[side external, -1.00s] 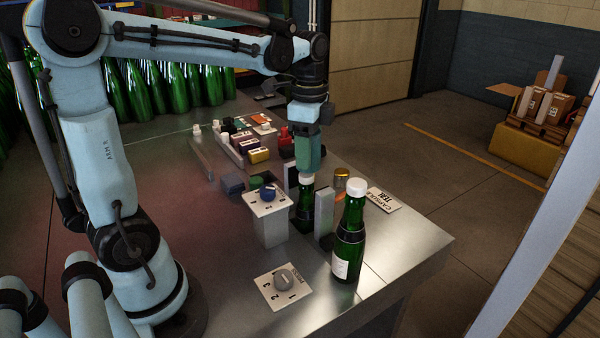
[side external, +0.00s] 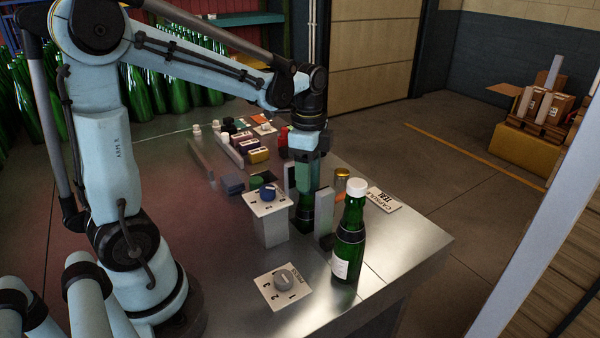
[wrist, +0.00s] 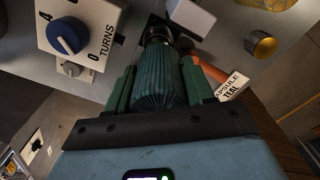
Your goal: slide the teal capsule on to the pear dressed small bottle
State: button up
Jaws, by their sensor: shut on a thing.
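My gripper (wrist: 160,84) is shut on the ridged teal capsule (wrist: 162,65), which lies between its two green fingers in the wrist view. In the side view my gripper (side external: 306,178) points down directly over a small dark green bottle (side external: 305,212) standing between grey posts. The bottle's top is hidden by the gripper, and its dressing is too small to read. How far the capsule sits over the neck cannot be seen. A second green bottle (side external: 349,240) with a white cap and pale label stands upright nearer the camera, apart from the gripper.
A TURNS dial with a blue knob (side external: 268,193) stands just left of the bottle, close to my gripper. A grey dial (side external: 283,281) lies on the bench in front. A grey post (side external: 324,214) stands right of the bottle. A CAPSULE TEAL sign (side external: 384,199) lies farther right.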

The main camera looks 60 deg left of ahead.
jog(key=shift+f, duration=1.85)
jog(key=o, duration=1.1)
jog(key=shift+c, duration=0.2)
notch_tip(320, 180, up, 12)
jog(key=shift+r, duration=0.1)
